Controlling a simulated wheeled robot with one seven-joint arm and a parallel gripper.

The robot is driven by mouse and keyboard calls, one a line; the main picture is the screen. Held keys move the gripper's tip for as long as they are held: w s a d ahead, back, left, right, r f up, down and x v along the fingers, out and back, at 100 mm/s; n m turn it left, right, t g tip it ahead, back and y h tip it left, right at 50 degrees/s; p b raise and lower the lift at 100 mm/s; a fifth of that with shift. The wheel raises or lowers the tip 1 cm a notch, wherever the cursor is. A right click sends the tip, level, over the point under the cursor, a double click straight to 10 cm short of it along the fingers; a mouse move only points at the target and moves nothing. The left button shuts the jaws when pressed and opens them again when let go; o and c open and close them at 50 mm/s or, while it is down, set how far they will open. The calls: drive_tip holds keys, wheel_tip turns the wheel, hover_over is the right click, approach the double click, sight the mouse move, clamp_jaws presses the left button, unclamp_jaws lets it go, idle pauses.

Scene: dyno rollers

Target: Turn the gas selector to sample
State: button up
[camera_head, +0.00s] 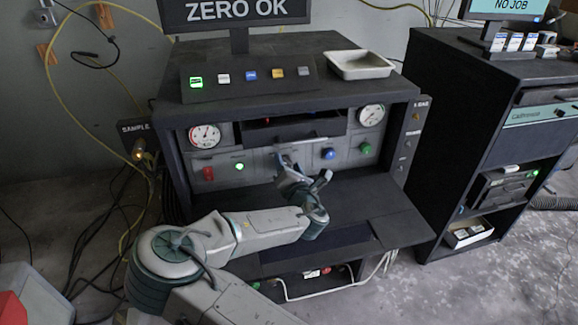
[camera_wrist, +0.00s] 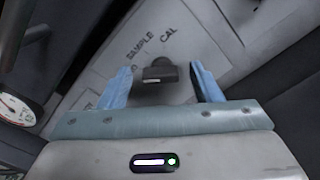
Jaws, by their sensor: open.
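In the wrist view, the gas selector (camera_wrist: 160,71) is a small dark knob on a light grey panel. The labels SAMPLE and CAL show above it, with another label partly visible to the left. My gripper (camera_wrist: 158,84) is open, with one blue finger on each side of the knob and gaps showing between fingers and knob. I cannot tell how far the fingertips are from the panel. In the head view, my gripper (camera_head: 287,163) is at the middle of the cabinet's front panel, and my arm and gripper hide the knob.
Round gauges (camera_head: 205,135) (camera_head: 371,115) flank the panel. A red knob (camera_head: 208,174) is on the left, a blue knob (camera_head: 328,153) and green knob (camera_head: 365,149) on the right. A dark shelf (camera_head: 385,215) juts out below. A white tray (camera_head: 360,65) is on top.

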drive_tip(key=shift+c, duration=0.4)
drive_tip(key=c, duration=0.9)
drive_tip(key=m+b, duration=0.1)
drive_tip(key=m, duration=0.1)
drive_tip(key=m+b, duration=0.1)
drive_tip(key=m, duration=0.2)
drive_tip(key=shift+d+f, duration=0.1)
drive_tip(key=shift+f, duration=0.1)
drive_tip(key=shift+m+b, duration=1.5)
drive_tip(key=shift+m, duration=0.9)
drive_tip(key=o, duration=1)
